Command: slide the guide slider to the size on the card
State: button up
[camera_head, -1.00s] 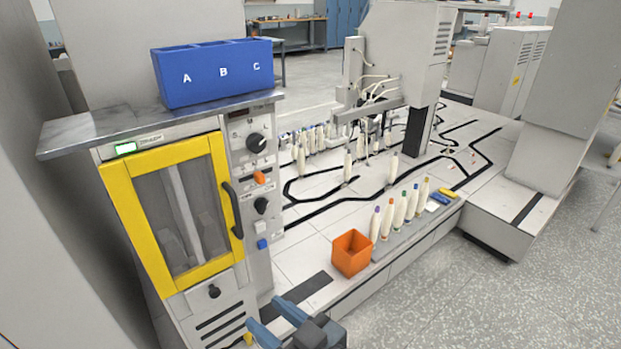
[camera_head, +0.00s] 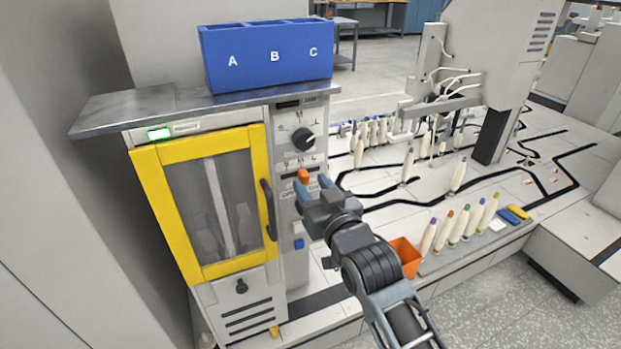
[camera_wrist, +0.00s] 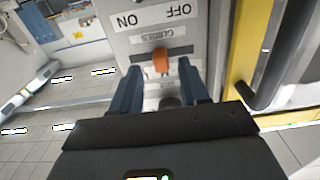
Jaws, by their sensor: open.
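The guide slider is an orange knob (camera_head: 303,175) on the grey control panel, left of the middle in the head view. In the wrist view the orange knob (camera_wrist: 160,60) sits in a slot by an upside-down "GUIDES" label (camera_wrist: 163,37). My gripper (camera_head: 311,184) is at the panel with its blue fingers apart. In the wrist view the knob appears between the fingertips; contact cannot be told.
The yellow-framed door (camera_head: 202,278) with its dark handle (camera_head: 268,208) is left of the panel. A black dial (camera_head: 303,139) is above the slider and a blue button (camera_head: 299,244) below. An orange bin (camera_head: 408,258) and several bobbins stand to the right.

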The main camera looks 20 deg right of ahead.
aim_at(304, 177)
jog(key=shift+w, duration=1.3)
jog(key=shift+c, duration=0.3)
grip_shut()
